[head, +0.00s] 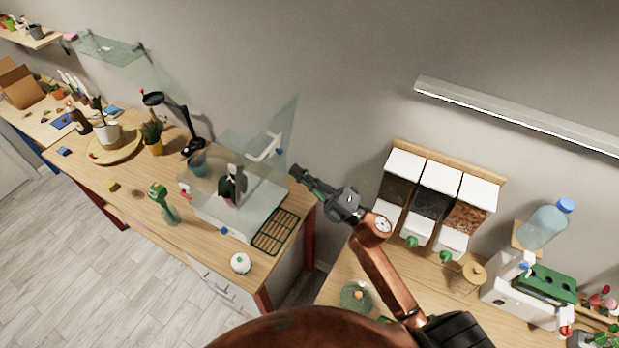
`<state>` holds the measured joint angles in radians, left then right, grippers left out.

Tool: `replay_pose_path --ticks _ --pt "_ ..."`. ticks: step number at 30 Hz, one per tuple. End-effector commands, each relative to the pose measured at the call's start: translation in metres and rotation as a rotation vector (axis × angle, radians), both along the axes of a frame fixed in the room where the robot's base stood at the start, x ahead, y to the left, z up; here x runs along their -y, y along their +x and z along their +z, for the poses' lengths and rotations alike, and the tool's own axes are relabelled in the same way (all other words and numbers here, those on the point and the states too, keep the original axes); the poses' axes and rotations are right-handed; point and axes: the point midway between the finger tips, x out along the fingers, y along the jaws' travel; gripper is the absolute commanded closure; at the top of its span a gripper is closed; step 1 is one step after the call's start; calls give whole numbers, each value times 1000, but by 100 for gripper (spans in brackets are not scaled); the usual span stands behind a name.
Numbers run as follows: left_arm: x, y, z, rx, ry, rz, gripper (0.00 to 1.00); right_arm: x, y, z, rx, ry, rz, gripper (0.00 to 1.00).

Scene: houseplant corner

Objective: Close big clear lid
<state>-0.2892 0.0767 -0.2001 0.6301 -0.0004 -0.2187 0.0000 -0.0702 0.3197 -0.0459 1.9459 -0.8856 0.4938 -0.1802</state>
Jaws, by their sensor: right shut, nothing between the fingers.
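A big clear lid (278,135) stands raised and tilted at the back of a clear case on the wooden table. The case (212,219) has transparent walls and a pale base. A potted plant (233,186) shows inside it. My right gripper (296,172) is shut and empty, just right of the lid and the case, its fingers pointing left. I cannot tell whether it touches the lid. My left gripper is not in view.
A green slatted mat (276,231) lies at the table's right end. A green spray bottle (162,203) and a white round item (240,263) stand in front. Three dispensers (436,205) are on the right-hand table. A gap separates the tables.

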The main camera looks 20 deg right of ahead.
Motion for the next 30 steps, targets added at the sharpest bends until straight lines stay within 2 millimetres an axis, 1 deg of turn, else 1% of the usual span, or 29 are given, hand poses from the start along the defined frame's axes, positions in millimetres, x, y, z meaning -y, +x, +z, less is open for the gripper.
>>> replay_pose_path --ticks 1,6,12,16,30 --pt "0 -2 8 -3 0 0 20 -7 8 9 2 2 4 100" --pt "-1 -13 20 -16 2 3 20 -24 31 21 0 2 3 100" --pt "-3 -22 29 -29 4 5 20 -37 48 26 -2 1 2 100" --pt "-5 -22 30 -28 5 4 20 -40 52 27 -2 1 2 100" --pt "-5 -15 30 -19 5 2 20 -42 54 29 -1 0 1 100"
